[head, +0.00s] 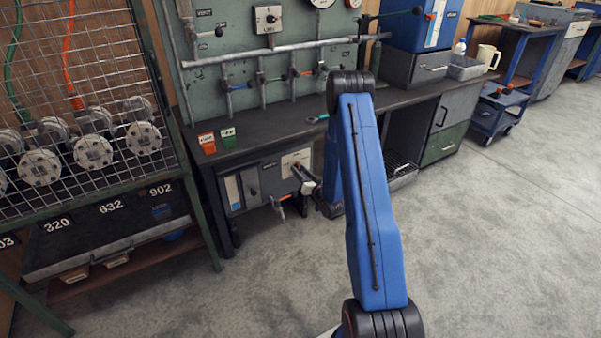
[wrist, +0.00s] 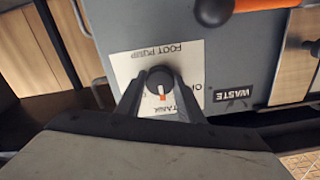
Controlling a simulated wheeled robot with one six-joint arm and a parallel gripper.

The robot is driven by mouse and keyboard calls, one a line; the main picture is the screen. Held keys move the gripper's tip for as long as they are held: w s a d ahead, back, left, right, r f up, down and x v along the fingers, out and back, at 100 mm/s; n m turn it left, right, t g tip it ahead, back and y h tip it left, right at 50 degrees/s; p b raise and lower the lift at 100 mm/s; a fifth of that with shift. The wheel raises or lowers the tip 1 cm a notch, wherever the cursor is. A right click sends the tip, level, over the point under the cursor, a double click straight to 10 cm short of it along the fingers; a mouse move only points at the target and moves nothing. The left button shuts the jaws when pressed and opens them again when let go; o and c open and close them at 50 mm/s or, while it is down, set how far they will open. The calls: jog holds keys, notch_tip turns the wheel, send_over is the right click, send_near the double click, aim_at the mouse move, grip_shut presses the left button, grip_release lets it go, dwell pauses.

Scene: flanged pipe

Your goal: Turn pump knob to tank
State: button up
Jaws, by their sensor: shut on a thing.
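The pump knob (wrist: 160,80) is black and round, with a white and orange pointer mark. It sits on a white label plate (wrist: 132,63) on a grey panel. The wrist view shows the plate upside down, with FOOT PUMP above the knob, and OFF and TANK at lower right, partly hidden by a finger. The pointer mark points down in the picture, on the side where TANK is printed. My gripper (wrist: 160,92) has a finger on each side of the knob and is shut on it.
A black knob with an orange part (wrist: 214,10) and a WASTE label (wrist: 233,95) are close by. The bench top (head: 270,139) overhangs the panel. A mesh rack with flanges (head: 92,150) stands at left. Open floor (head: 480,240) lies at right.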

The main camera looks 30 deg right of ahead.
dwell(0.4)
jog(key=o, duration=1.1)
jog(key=shift+c, duration=0.2)
jog(key=s, duration=1.7)
jog(key=shift+s+d, duration=0.25)
jog(key=shift+d, duration=0.05)
